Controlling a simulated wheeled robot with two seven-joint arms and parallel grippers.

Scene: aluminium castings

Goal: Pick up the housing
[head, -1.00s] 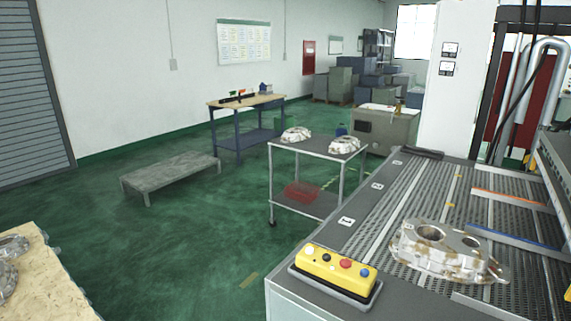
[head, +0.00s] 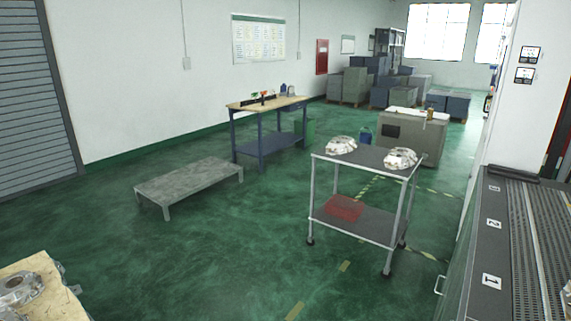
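Two silvery cast housings sit on the top shelf of a grey wheeled cart: one at the left (head: 341,145) and one at the right (head: 400,158). Another cast part (head: 20,288) lies on a wooden-topped surface at the lower left, cut off by the frame edge. A sliver of a casting (head: 567,291) shows at the right edge on the conveyor. I cannot tell which of these is the housing of the task. Neither of my grippers is in view.
A low grey platform (head: 190,184) and a blue workbench (head: 262,146) stand at the left. The slatted conveyor (head: 532,240) fills the right side. Green floor between is clear.

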